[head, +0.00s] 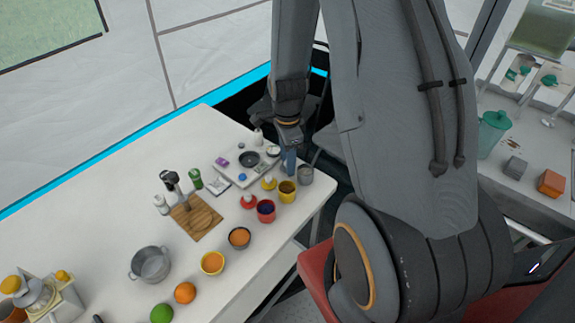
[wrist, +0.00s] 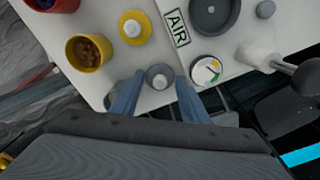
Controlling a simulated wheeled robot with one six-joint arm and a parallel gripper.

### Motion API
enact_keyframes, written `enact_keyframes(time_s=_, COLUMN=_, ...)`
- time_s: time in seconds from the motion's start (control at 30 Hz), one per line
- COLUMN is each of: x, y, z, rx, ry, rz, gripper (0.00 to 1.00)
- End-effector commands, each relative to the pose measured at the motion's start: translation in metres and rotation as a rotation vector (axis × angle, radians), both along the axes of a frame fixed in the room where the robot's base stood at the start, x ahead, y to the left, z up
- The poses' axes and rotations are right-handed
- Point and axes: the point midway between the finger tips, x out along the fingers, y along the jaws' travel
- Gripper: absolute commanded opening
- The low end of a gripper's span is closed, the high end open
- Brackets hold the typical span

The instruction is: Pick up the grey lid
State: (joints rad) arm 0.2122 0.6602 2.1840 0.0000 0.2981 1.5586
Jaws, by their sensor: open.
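The grey lid (wrist: 160,77) is a small round disc with a pale knob, lying on the white table in the wrist view. My gripper (wrist: 158,84) is open, with one blue finger on the left and one on the right of the lid. The lid shows between the fingertips; I cannot tell whether they touch it. In the head view my gripper (head: 289,162) points down at the table's far right part and hides the lid. A grey pot (head: 305,175) stands just right of it.
A yellow pot (wrist: 88,52) and yellow lid (wrist: 135,27) lie left of my gripper. A tray (head: 236,172) with a dark pan and small items is close by. The round dial (wrist: 206,71) is near the right finger. The table edge runs close on the right.

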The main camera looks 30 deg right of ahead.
Motion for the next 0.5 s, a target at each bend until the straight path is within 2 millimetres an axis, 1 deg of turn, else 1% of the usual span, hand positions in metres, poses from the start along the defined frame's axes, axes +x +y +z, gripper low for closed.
enact_keyframes(time_s=0.1, x=0.0001, y=0.0000, z=-0.0046, rx=0.000, ry=0.000, rz=0.000, gripper=0.41)
enact_keyframes(time_s=0.33, x=0.0003, y=-0.0001, z=-0.0053, rx=0.000, ry=-0.001, rz=0.000, gripper=0.41)
enact_keyframes(time_s=0.4, x=0.0003, y=-0.0001, z=-0.0053, rx=0.000, ry=-0.001, rz=0.000, gripper=0.29)
enact_keyframes(time_s=0.5, x=0.0002, y=0.0000, z=-0.0053, rx=0.000, ry=-0.001, rz=0.000, gripper=0.15)
